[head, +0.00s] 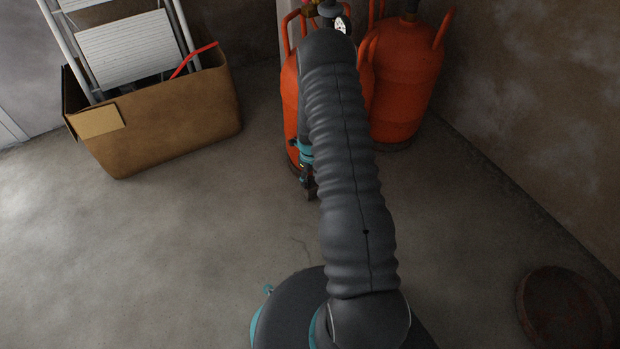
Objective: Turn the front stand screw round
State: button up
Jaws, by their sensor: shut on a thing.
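My gripper (311,190) shows only in part, at the left edge of my dark ribbed arm. It is low in front of the orange gas cylinders and looks shut, with its tip close above the floor in this view. My arm covers most of the space around it. The front stand screw cannot be made out; the thing between the fingers is too small and hidden to see. No demijohn shows clearly.
Two orange gas cylinders (406,75) stand at the back, one partly behind my arm. A cardboard box (175,118) holding a folded stepladder (128,48) stands at the left. A round rusty lid (562,310) lies at the lower right. Concrete floor (130,250) is clear at the left.

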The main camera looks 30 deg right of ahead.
aim_at(310, 180)
jog(key=o, duration=1.1)
jog(key=shift+o, duration=0.2)
notch_tip(310, 180, up, 12)
